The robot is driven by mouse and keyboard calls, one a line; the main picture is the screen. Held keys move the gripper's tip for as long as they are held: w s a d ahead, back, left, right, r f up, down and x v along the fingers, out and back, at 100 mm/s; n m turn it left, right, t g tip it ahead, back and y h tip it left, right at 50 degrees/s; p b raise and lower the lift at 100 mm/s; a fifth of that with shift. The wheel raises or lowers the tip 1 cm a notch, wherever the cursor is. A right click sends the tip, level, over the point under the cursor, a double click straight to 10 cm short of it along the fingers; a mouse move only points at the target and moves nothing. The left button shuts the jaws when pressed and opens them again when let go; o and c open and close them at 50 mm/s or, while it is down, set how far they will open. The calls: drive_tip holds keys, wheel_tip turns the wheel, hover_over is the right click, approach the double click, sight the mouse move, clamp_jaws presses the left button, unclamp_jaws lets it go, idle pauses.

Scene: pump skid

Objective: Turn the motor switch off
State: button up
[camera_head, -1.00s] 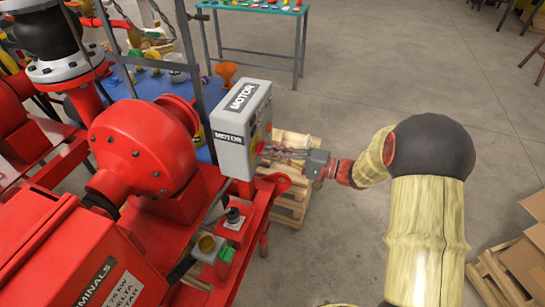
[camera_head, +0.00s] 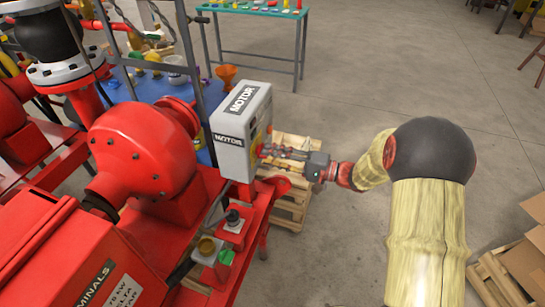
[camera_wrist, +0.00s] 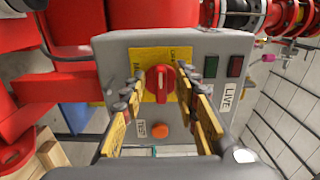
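The grey motor switch box (camera_head: 231,160), labelled MOTOR, stands on the red skid frame. In the wrist view its face (camera_wrist: 115,50) carries a red rotary switch knob (camera_wrist: 160,80) on a yellow plate (camera_wrist: 148,54). The knob's raised grip looks upright in that view. My gripper (camera_head: 263,151) is at the front of the box, pointing at the knob. In the wrist view my gripper (camera_wrist: 168,88) is open, with one finger on each side of the knob. I cannot tell whether the fingers touch it.
An orange button (camera_wrist: 160,131) marked TEST is below the knob. Green (camera_wrist: 236,66) and red (camera_wrist: 211,67) lamps and a LIVE label are at right. A red pump (camera_head: 145,150) stands left of the box. Wooden pallets (camera_head: 290,205) lie behind. Open floor is at right.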

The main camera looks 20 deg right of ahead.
drive_tip(key=v, duration=1.2)
idle(0.3)
